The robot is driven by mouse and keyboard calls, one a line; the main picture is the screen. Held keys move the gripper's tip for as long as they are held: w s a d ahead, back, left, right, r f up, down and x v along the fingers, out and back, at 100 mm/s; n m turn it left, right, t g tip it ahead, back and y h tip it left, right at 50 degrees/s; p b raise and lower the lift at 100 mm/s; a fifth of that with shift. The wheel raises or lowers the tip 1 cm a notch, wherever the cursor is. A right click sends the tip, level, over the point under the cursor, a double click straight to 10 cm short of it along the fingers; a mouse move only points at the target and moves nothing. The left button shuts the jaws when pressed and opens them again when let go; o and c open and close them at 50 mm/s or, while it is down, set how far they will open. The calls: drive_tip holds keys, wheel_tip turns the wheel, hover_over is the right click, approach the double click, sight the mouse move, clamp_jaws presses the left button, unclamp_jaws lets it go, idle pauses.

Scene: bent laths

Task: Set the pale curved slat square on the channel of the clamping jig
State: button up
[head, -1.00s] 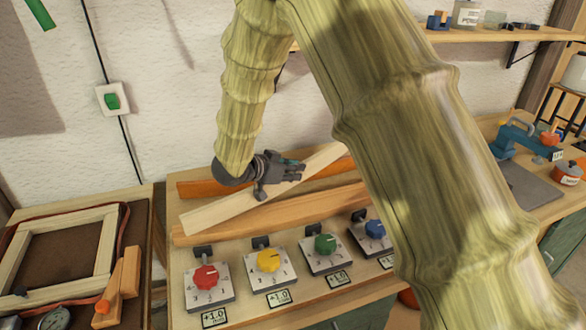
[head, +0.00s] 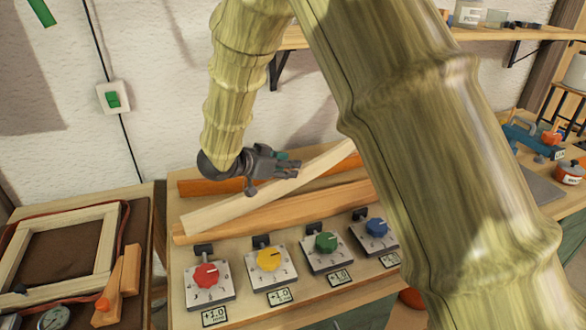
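The pale slat (head: 225,206) lies aslant across the clamping jig (head: 182,262), its left end nearer the front and its right part running up to the back. It crosses the channel between the orange back rail (head: 205,187) and the tan front rail (head: 275,215), not in line with them. My arm hides its far right part. My gripper (head: 298,169) is at the slat's upper edge, near its middle, with the fingers pointing right. Whether the fingers touch the slat, or are open or shut, is too small to tell.
Red (head: 206,274), yellow (head: 268,259), green (head: 326,242) and blue (head: 376,228) dials stand along the jig's front. A strapped wooden frame (head: 110,245) lies on the left bench. A wall shelf (head: 470,36) is above right. A blue tool (head: 525,135) stands far right.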

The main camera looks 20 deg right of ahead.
sight(264, 186)
drive_tip(key=v, duration=0.8)
drive_tip(key=shift+a+r+b, duration=0.15)
drive_tip(key=shift+a+b, duration=0.05)
drive_tip(key=shift+b, duration=0.1)
